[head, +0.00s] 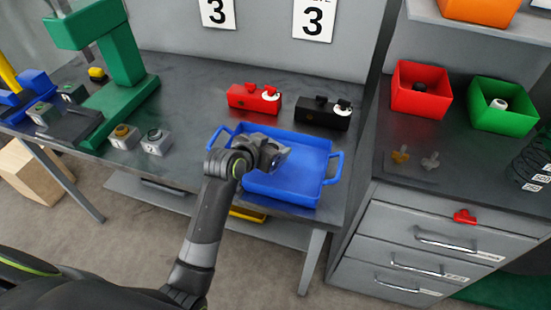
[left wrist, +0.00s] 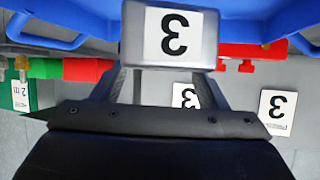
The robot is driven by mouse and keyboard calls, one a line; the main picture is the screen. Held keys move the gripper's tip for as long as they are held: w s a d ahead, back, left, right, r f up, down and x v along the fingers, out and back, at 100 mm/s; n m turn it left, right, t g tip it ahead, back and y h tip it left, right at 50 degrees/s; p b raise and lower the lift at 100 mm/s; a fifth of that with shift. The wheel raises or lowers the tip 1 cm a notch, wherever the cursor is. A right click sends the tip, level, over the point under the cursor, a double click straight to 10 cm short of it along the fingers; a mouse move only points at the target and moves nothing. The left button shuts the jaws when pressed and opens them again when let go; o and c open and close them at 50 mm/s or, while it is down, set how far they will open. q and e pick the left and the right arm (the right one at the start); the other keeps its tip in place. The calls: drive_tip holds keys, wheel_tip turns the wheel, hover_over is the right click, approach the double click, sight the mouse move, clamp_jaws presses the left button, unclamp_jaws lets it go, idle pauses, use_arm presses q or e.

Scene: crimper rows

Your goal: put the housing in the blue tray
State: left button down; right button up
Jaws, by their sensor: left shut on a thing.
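My left gripper (head: 274,155) is over the blue tray (head: 308,188), inside its outline as seen in the head view. In the left wrist view the gripper's two fingers (left wrist: 165,72) are shut on a grey housing (left wrist: 135,35) with a white label marked 3. The head view hides most of this housing behind the gripper. The blue tray also shows in the left wrist view (left wrist: 52,30), behind the housing. I cannot tell whether the housing touches the tray floor. The visible part of the tray is empty. My right gripper is not in view.
Two grey housings (head: 157,142) with round tops stand left of the tray, near a green press (head: 120,75). A red block (head: 240,97) and a black block (head: 322,115) stand behind the tray. A red bin (head: 420,92) and a green bin (head: 503,107) are on the right cabinet.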

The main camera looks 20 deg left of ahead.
use_arm(q)
drive_tip(key=shift+d+f, duration=0.15)
drive_tip(key=shift+f, duration=0.45)
wheel_tip(320, 180, down, 3)
drive_tip(key=shift+f, duration=0.2)
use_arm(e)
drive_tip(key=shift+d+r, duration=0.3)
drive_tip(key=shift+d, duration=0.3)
use_arm(q)
drive_tip(key=shift+f, duration=0.15)
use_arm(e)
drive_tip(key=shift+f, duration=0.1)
use_arm(q)
drive_tip(key=shift+c, duration=1.2)
unclamp_jaws()
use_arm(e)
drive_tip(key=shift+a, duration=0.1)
